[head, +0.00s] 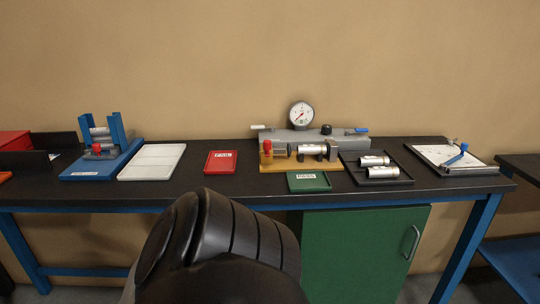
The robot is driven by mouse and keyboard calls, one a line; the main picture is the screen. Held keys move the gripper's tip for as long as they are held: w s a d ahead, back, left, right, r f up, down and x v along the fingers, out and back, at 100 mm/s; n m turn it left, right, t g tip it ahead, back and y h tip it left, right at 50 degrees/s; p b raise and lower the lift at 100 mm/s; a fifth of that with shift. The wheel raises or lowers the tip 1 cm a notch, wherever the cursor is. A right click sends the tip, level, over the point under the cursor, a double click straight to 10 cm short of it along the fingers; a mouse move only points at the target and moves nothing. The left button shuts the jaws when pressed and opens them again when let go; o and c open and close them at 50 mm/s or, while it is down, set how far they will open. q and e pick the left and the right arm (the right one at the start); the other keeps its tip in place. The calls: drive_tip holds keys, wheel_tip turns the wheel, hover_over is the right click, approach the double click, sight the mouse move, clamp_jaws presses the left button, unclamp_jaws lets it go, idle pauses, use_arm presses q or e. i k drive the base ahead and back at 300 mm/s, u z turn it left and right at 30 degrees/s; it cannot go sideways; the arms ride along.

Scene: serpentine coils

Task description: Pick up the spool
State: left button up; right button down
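Several silver cylinders that look like spools are on the workbench. Two lie on their sides in a black tray (405,181) at the right: an upper spool (371,160) and a lower spool (383,172). Another silver cylinder (312,149) lies in a tan-based fixture (300,166) at the centre. More silver parts (100,133) sit in the blue stand (115,163) at the left. I cannot tell which one the task means. Neither of my grippers shows; only a dark link of my arm rises at the bottom centre.
A round dial gauge (301,114) stands on a grey block behind the fixture. A white tray (150,162), a red tray (221,162) and a green tray (309,182) lie on the black benchtop (235,187). A clipboard (434,156) lies at the right. A green cabinet (360,250) is below.

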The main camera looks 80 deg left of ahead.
sight(312, 150)
drive_tip(key=k, duration=0.5)
drive_tip(key=u, duration=1)
